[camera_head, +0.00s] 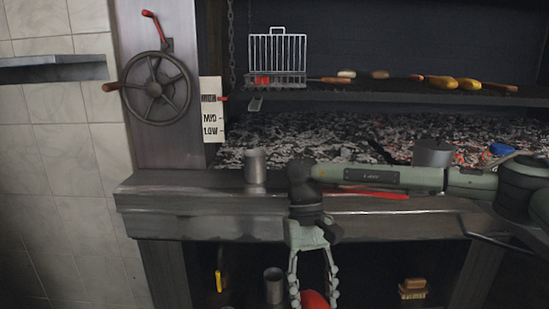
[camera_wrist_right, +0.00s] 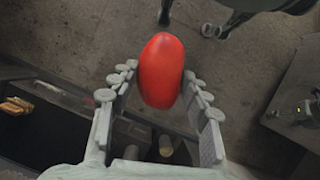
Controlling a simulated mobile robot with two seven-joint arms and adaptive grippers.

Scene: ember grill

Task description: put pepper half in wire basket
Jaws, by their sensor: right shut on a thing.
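My right gripper (camera_head: 314,285) points down in front of the grill ledge, below its edge. It is shut on a smooth red pepper half (camera_head: 314,300), which is partly cut off by the bottom of the head view. In the right wrist view the pepper half (camera_wrist_right: 161,70) sits between the fingertips of the gripper (camera_wrist_right: 160,78). The wire basket (camera_head: 278,50) stands upright at the back, on the dark rack above the coals. A small red thing (camera_head: 262,80) shows low in the basket at its left. My left gripper is not in view.
Several yellow and brownish pieces (camera_head: 445,82) lie on the rack (camera_head: 380,88) right of the basket. Glowing coals (camera_head: 300,140) lie below. A metal cup (camera_head: 255,166) and a red-handled tool (camera_head: 370,192) are on the ledge (camera_head: 200,195). A crank wheel (camera_head: 157,88) is left.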

